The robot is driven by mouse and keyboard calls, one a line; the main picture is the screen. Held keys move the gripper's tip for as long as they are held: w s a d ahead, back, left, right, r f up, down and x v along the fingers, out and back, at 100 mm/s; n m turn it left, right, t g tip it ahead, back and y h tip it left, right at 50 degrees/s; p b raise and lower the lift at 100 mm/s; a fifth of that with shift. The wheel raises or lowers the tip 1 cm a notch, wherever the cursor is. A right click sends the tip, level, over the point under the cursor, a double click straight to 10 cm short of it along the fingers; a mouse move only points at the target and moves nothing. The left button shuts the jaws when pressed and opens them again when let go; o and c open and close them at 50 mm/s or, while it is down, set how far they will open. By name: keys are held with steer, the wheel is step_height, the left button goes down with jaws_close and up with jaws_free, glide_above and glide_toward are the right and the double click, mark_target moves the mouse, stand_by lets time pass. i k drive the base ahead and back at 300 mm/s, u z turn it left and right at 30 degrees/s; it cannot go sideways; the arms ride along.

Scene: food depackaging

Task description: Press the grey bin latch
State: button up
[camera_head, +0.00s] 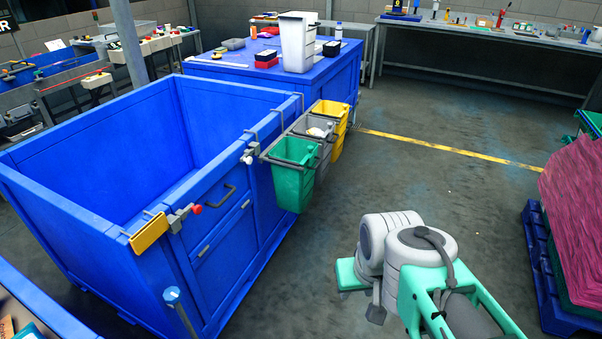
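A grey bin (325,147) hangs between a green bin (294,180) and a yellow bin (340,122) on the side of a large blue container. Something pale shows in the grey bin's top; no latch on this bin can be made out. A grey latch-like fitting with a red knob (196,210) sits on the container's near rim, and a whitish fitting (247,157) sits further along the same rim. My white and teal arm is folded at the lower right, well apart from the bins. My gripper's fingers cannot be clearly made out.
The large blue container (215,190) stands open at left, with a yellow plate (149,233) on its near corner. A blue table (335,77) with a white bin stands behind. A pink-covered stack (577,220) is at right. Grey floor between is clear.

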mark_target(330, 130)
steer(key=z, duration=0.25)
steer(key=i, duration=2.25)
steer(key=u, duration=1.45)
steer(key=i, duration=0.6)
steer(key=u, duration=0.5)
